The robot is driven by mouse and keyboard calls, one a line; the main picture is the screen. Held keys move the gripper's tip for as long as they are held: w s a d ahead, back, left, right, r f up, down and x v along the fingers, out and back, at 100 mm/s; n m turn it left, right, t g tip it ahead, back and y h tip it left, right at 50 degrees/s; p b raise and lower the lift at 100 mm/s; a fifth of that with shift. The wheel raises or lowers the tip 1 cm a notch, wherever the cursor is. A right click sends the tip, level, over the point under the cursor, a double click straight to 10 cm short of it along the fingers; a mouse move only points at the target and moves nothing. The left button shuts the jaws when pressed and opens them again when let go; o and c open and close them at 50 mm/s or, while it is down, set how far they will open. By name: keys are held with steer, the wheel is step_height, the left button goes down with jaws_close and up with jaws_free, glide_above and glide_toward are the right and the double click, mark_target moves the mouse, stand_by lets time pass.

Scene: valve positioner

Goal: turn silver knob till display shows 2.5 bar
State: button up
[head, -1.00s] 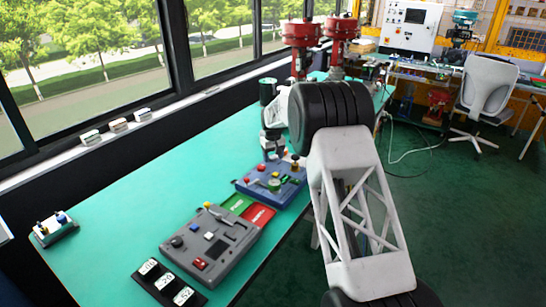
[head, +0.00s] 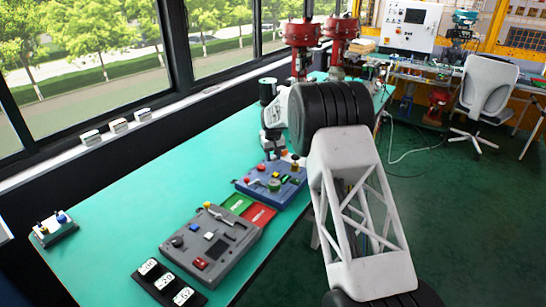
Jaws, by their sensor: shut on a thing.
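A blue panel box (head: 283,198) stands on the green bench, with a red button (head: 262,167), a green round part (head: 274,185) and a brass-coloured fitting (head: 295,162) on it. My gripper (head: 272,156) points down at the far left part of this box and is shut on a small part there. That part, which I take to be the silver knob, is hidden by the fingers and too small to make out. I cannot make out a display reading on the blue box from this view.
A grey control box (head: 225,262) stands nearer, with a dark tray of white number tags (head: 168,283) before it. Green and red mats (head: 259,214) lie between the boxes. A small button box (head: 55,228) is at far left. The bench's left middle is clear.

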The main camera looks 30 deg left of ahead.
mark_target(273, 157)
steer(key=m, duration=0.9)
steer(key=shift+a+m, duration=0.1)
steer(key=shift+m, duration=0.2)
stand_by(0.3)
steer(key=o, duration=0.9)
steer(key=shift+r, duration=0.15)
steer(key=shift+r, duration=3.75)
